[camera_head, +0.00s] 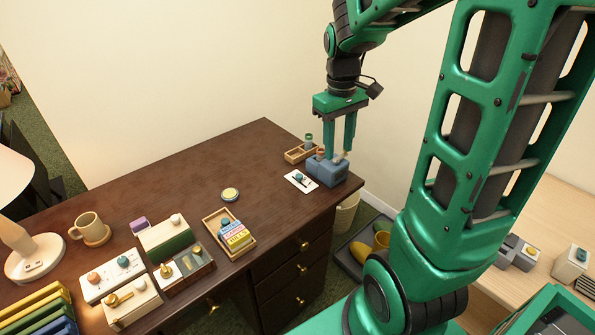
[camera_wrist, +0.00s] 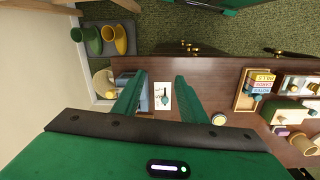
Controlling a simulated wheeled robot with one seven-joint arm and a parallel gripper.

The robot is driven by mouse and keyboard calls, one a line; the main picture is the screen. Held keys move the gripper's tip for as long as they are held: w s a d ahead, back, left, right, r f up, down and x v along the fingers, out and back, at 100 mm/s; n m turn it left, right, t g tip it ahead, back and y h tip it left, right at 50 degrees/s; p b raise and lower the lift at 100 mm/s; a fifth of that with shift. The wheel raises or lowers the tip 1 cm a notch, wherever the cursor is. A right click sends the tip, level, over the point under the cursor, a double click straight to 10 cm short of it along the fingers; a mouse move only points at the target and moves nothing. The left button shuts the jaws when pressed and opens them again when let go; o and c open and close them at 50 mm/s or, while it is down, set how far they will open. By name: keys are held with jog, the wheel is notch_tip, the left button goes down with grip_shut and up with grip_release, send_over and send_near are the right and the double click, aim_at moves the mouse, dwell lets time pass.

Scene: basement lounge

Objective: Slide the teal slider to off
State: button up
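A small white plate with a teal knob (camera_head: 299,177) lies flat on the dark desk near its right end. I cannot read its markings or tell for certain that the knob is the teal slider. In the wrist view the knob (camera_wrist: 164,98) lies between the fingers' lines, below them. A white panel (camera_head: 113,279) at the desk's left has another teal knob (camera_head: 122,261) and an orange one. My gripper (camera_head: 342,148) is open and empty, above the right end beside a blue-grey block (camera_head: 327,171). The fingers partly hide this block in the wrist view.
A wooden tray (camera_head: 298,154) stands behind the block. A tray with colored blocks (camera_head: 235,237), a yellow-topped disc (camera_head: 230,194), a mug (camera_head: 90,228) and a lamp (camera_head: 35,255) occupy the desk's front and left. The middle back of the desk (camera_head: 200,180) is clear.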

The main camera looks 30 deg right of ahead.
aim_at(300, 175)
jog(key=w+a+f+n, duration=0.2)
jog(key=w+f, duration=0.1)
jog(key=w, duration=0.4)
jog(key=w+a+f+n, duration=0.1)
jog(key=w+f+n, duration=0.2)
jog(key=w, duration=0.4)
jog(key=shift+y, duration=0.3)
jog(key=f, duration=1.1)
jog(key=shift+s+f, duration=0.1)
jog(key=shift+s, duration=0.1)
grip_shut()
